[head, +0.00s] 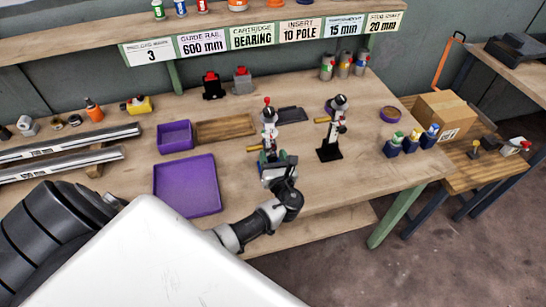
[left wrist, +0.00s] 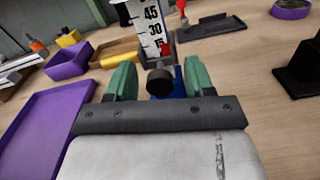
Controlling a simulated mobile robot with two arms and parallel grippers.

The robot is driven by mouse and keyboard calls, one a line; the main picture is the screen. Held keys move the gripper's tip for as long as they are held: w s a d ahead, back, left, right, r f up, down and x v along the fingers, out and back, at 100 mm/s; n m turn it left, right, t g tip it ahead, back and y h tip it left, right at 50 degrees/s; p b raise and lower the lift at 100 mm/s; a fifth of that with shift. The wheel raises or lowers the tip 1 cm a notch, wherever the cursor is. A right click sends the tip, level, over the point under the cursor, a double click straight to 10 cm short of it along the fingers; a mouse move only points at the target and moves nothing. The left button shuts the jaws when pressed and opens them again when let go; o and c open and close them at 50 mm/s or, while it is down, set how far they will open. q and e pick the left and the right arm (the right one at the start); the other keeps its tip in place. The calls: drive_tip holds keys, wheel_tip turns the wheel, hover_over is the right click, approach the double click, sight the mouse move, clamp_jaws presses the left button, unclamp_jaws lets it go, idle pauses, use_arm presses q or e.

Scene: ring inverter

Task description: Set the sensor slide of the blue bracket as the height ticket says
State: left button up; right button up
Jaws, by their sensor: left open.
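The blue bracket stands on the bench with its blue base (left wrist: 178,84) beyond my left gripper. Its upright white scale (left wrist: 150,18) reads 45, 30 and 15 from the top, with a red mark (left wrist: 167,47) beside 15. A round black knob (left wrist: 160,82) faces me between the green fingers of my left gripper (left wrist: 160,80). The fingers are open and apart from the knob on both sides. In the head view the bracket (head: 269,130) rises behind the gripper (head: 274,160), which hides its base. Tickets reading 15 mm (head: 345,26) and 20 mm (head: 384,22) hang on the shelf edge; their small headings are unclear.
A similar black-based bracket (head: 330,145) stands to the right. Purple trays (head: 188,186) and a wooden tray (head: 225,129) lie to the left. Several blue-based parts (head: 411,143) stand at the right, before a cardboard box (head: 445,114). Bare bench lies between the black-based bracket and these parts.

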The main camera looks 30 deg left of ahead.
use_arm(q)
drive_tip(key=b+v, duration=0.1)
drive_tip(key=v, duration=1)
drive_tip(key=shift+b, duration=0.3)
drive_tip(key=shift+a, duration=0.1)
